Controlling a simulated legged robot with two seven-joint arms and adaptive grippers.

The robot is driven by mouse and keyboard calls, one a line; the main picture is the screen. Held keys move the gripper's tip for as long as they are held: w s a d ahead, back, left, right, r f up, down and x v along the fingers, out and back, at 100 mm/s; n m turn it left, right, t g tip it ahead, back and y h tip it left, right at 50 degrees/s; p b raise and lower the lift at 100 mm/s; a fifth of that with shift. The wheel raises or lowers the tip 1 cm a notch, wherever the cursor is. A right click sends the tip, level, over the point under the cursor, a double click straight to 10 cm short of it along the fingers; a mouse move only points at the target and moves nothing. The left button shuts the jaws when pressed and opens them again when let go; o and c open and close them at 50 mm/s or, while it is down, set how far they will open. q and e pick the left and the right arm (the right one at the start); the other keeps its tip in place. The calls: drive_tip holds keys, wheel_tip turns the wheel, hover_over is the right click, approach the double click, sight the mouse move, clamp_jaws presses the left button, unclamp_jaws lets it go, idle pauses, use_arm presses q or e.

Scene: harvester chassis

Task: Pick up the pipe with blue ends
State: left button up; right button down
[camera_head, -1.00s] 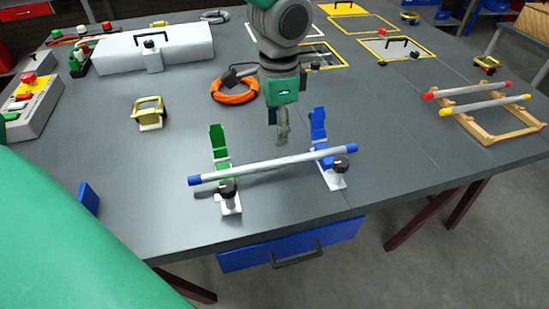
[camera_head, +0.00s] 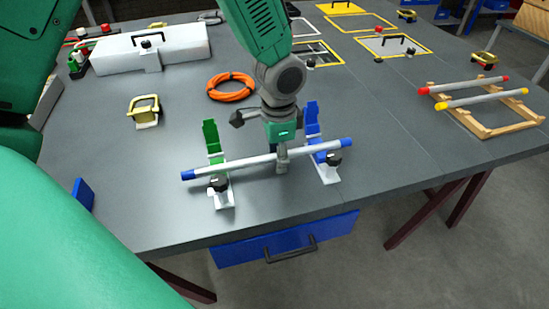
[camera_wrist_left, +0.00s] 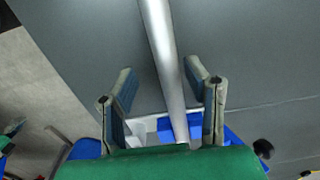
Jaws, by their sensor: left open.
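The pipe with blue ends (camera_head: 245,161) is a grey tube lying across two clamp-like holders, a green one (camera_head: 212,140) on the left and a blue one (camera_head: 313,125) on the right. My left gripper (camera_head: 281,165) points down at the pipe's middle, between the holders. In the left wrist view the pipe (camera_wrist_left: 163,45) runs between the two open fingers (camera_wrist_left: 160,88), with a gap to each side. The fingers do not grip it. My right gripper is not in view.
A wooden rack (camera_head: 480,118) with red-ended and yellow-ended pipes stands at the right. An orange cable coil (camera_head: 231,87), a yellow-handled block (camera_head: 145,110) and a white case (camera_head: 150,48) lie behind. The table front has a blue drawer (camera_head: 285,243).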

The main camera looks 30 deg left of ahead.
use_arm(q)
drive_tip(key=c, duration=0.3)
clamp_jaws()
drive_tip(key=shift+a+f, duration=0.15)
drive_tip(key=shift+a, duration=0.25)
drive_tip(key=shift+s+a, duration=0.15)
drive_tip(key=shift+a, duration=0.5)
drive_tip(key=shift+d, duration=0.1)
